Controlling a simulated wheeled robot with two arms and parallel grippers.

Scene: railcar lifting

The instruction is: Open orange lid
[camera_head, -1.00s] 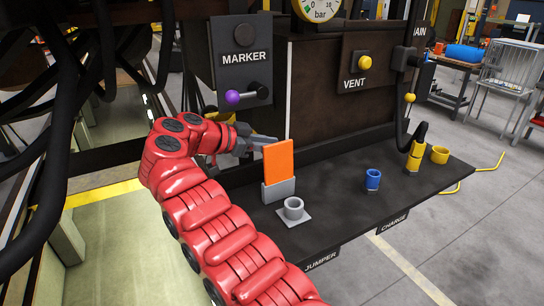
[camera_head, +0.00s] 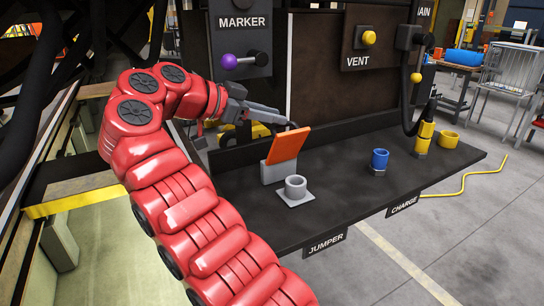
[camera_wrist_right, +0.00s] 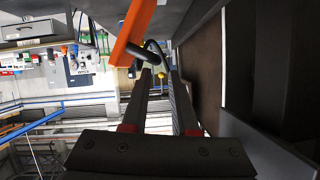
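The orange lid (camera_head: 287,147) is a flat plate standing on a grey block (camera_head: 272,173) on the dark shelf. It is tilted, with its top leaning to the right. A grey ring socket (camera_head: 295,189) on a square base sits just in front of the block. My right gripper (camera_head: 284,121), on the red arm, is at the lid's upper edge; I cannot tell if it touches. In the right wrist view the fingers (camera_wrist_right: 162,78) stand apart with a gap between them, and the lid (camera_wrist_right: 135,30) is beside their tips. My left gripper is not in view.
A blue cup (camera_head: 379,161), a yellow connector (camera_head: 423,137) with a black hose and a yellow cup (camera_head: 449,139) stand on the shelf's right part. The MARKER panel (camera_head: 240,45) with a purple-knobbed lever is behind the gripper. The shelf's front middle is clear.

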